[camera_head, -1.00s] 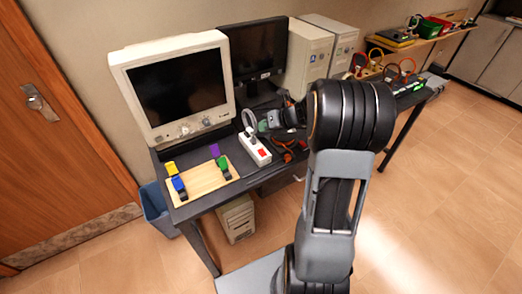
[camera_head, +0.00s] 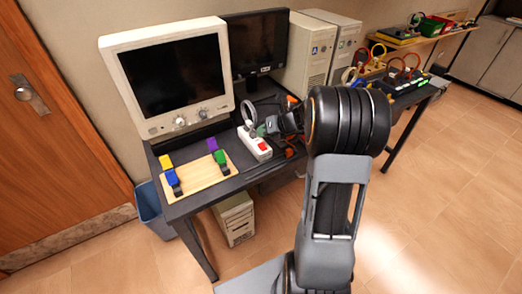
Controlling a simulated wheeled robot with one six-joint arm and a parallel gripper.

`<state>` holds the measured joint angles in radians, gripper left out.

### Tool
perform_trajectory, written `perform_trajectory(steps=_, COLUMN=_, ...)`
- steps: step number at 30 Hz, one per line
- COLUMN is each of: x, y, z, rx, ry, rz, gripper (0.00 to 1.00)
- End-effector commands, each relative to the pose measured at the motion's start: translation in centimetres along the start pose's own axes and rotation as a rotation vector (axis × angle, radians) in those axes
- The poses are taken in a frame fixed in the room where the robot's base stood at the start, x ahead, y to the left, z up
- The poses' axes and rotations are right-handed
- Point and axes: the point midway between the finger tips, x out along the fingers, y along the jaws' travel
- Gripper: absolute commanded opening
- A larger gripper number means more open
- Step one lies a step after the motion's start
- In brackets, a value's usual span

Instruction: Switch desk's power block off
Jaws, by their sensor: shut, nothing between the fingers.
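The power block (camera_head: 250,138) is a white strip with a red switch (camera_head: 263,146) at its near end. It lies on the dark desk (camera_head: 205,201), in front of the monitors. A pale cable loop rises at its far end. My gripper (camera_head: 264,129) is shut and empty, just right of the block and close to it. My arm comes in from the right and hides part of the desk. I cannot tell whether the fingertips touch the block, or which way the switch is set.
A wooden board (camera_head: 205,179) with coloured blocks lies left of the power block. A CRT monitor (camera_head: 172,80), a dark flat monitor (camera_head: 256,48) and computer towers (camera_head: 305,57) stand behind. Orange-handled tools lie near my gripper. A blue bin (camera_head: 152,212) stands on the floor at left.

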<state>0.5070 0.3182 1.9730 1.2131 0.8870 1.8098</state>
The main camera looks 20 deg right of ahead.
Motion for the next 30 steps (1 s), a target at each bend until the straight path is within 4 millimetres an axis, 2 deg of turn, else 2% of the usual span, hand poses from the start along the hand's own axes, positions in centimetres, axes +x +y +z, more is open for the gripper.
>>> perform_trajectory(steps=1, x=0.6, y=-0.43, z=-0.48, rx=0.001, ry=0.001, rz=0.0, gripper=0.0)
perform_trajectory(steps=7, x=1.39, y=-0.99, z=-1.0, rx=0.0, ry=0.0, rz=0.0, gripper=0.0)
perform_trajectory(steps=30, x=1.4, y=-0.99, z=-0.99, rx=0.0, ry=0.0, rz=0.0, gripper=0.0)
